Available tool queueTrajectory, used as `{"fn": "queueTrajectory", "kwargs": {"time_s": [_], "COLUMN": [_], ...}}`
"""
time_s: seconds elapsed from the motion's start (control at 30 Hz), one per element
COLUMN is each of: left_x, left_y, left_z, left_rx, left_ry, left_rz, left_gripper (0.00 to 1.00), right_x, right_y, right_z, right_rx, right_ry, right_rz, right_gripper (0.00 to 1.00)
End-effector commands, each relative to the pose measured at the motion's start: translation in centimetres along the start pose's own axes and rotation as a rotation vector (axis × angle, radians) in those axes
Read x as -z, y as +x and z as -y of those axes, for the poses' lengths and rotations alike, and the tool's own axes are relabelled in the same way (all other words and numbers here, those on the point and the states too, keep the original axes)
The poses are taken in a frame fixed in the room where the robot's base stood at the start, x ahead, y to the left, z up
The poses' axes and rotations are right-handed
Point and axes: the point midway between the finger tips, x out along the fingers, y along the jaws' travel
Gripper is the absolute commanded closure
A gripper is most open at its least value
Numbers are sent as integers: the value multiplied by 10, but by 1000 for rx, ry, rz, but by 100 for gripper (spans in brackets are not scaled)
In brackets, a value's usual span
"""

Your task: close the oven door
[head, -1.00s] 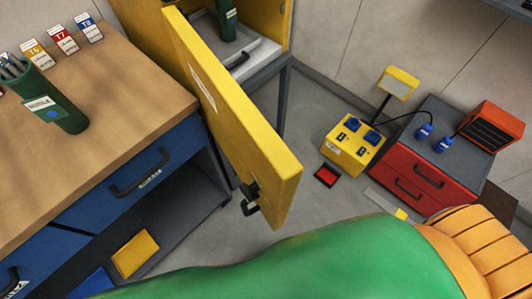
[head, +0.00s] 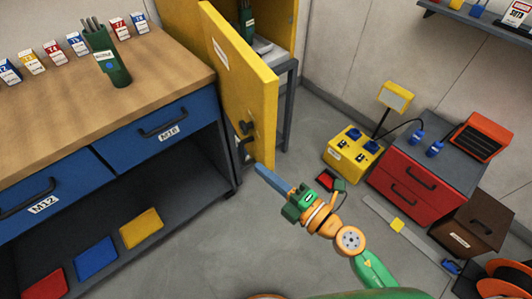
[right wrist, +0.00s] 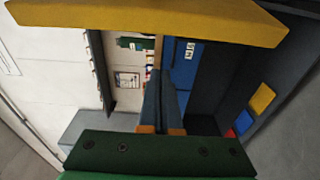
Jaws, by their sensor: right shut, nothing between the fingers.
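The yellow oven (head: 285,20) stands at the top of the head view. Its thick yellow door (head: 240,85) hangs open toward me, with a black handle and latch (head: 245,140) low on the face. My right gripper (head: 262,171) has its blue fingers together and empty. Its tips are close to the door's lower end; whether they touch is unclear. In the right wrist view, the shut fingers (right wrist: 162,85) point toward a yellow band across the top, probably the door (right wrist: 150,25). My left gripper is out of view.
A wooden-topped workbench (head: 170,65) with blue drawers stands left of the door, carrying a green holder (head: 108,58) and several small labelled boxes. A yellow socket box (head: 352,150) and red drawer cabinet (head: 410,185) stand at right. Grey floor (head: 300,125) between is mostly clear.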

Motion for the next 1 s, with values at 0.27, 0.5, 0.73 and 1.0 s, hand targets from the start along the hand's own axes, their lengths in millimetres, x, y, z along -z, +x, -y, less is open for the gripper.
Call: {"fn": "queueTrajectory", "kwargs": {"time_s": [0.27, 0.5, 0.73, 1.0], "left_x": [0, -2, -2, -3], "left_y": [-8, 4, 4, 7], "left_z": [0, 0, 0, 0], "left_rx": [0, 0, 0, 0], "left_ry": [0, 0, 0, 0], "left_rz": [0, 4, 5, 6], "left_gripper": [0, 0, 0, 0], "right_x": [1, -33, -38, -40], "right_y": [61, 46, 44, 43], "right_z": [-2, 3, 0, 2], "right_rx": [-3, 2, 1, 1], "right_ry": [2, 0, 3, 2], "right_rz": [-1, 1, 1, -4], "right_gripper": [100, 100, 100, 100]}}
